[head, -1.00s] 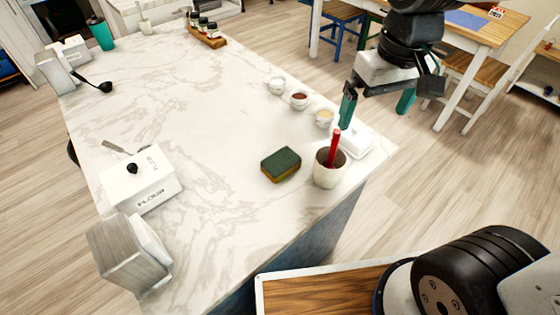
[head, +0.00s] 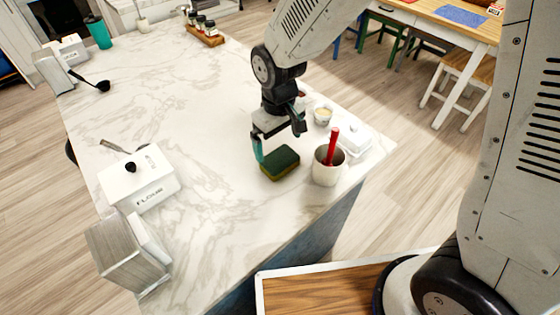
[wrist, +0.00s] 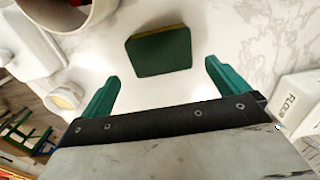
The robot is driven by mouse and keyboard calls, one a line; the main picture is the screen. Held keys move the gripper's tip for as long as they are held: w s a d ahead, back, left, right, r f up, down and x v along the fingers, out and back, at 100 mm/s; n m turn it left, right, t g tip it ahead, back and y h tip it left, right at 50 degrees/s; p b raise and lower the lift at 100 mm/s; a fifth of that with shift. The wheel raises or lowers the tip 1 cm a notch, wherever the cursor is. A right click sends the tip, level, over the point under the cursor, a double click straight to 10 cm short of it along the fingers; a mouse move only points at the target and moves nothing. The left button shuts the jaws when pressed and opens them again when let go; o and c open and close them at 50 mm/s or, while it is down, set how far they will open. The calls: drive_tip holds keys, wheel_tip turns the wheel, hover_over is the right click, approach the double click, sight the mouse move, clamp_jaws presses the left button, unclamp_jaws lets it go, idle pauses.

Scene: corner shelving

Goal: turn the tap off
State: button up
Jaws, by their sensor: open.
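No tap shows in the head view or the wrist view. My gripper (head: 279,142) is over the marble counter (head: 185,110), just behind a green and yellow sponge (head: 281,165). In the wrist view its two teal fingers (wrist: 162,74) are spread wide apart with nothing between them. The sponge (wrist: 160,52) lies ahead of the fingertips in that view, apart from them. I cannot tell the exact height of the fingers above the counter.
A cup (head: 327,168) with a red-handled tool stands right of the sponge, beside a white butter dish (head: 355,140). A flour box (head: 140,180) is at the left. A spice rack (head: 205,35) is at the back. The counter's middle is clear.

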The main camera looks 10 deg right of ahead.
sight(280, 158)
drive_tip(key=f, duration=0.5)
drive_tip(key=shift+s+d+f, duration=0.1)
drive_tip(key=shift+s, duration=0.1)
drive_tip(key=c, duration=0.9)
drive_tip(key=shift+o, duration=0.2)
